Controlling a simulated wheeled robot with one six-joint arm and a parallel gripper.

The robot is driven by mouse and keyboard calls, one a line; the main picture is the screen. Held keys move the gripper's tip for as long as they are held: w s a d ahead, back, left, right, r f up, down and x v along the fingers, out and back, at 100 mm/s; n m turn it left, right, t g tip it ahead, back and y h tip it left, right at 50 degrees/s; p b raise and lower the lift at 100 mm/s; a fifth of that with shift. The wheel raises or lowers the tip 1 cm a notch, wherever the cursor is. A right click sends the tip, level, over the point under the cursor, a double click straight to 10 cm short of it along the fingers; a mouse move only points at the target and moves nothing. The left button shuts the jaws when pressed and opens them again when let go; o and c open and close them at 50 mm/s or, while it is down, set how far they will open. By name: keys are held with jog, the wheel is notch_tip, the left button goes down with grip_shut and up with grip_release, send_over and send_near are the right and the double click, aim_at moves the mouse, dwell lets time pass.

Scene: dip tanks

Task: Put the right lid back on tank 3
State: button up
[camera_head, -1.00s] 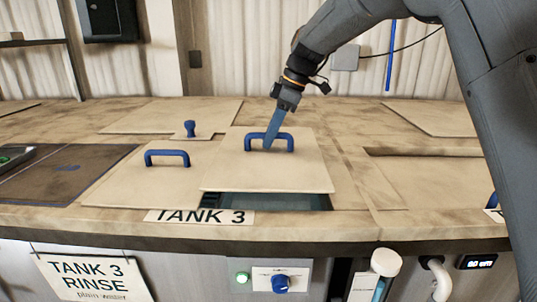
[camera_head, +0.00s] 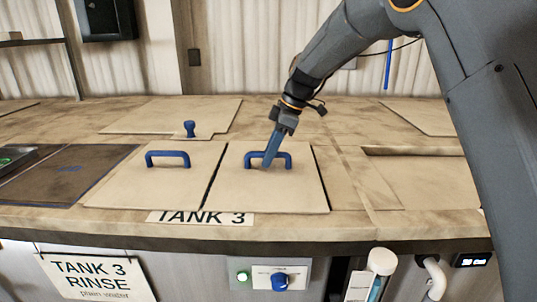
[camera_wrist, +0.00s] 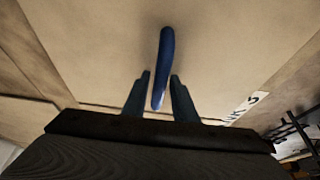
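The right lid (camera_head: 268,190) of tank 3 is a beige square panel with a blue bar handle (camera_head: 282,160). It lies flat beside the left lid (camera_head: 150,185), with a thin dark gap between them, and no tank opening shows. My gripper (camera_head: 267,165) is down at the right lid's handle. In the wrist view my gripper (camera_wrist: 160,82) has its two fingers either side of the handle (camera_wrist: 164,60), with a gap visible on the left, so it looks open around it. The "TANK 3" label (camera_head: 202,217) is at the front edge.
A beige panel with a blue knob (camera_head: 190,128) lies behind the left lid. A dark brown panel (camera_head: 65,172) is at the left. At the right a recessed panel (camera_head: 425,178) lies in the bench top. My arm spans the right side.

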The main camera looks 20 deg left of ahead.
jog(key=shift+o, duration=0.4)
jog(key=b+v, duration=0.4)
jog(key=v, duration=0.8)
jog(key=shift+r, duration=0.1)
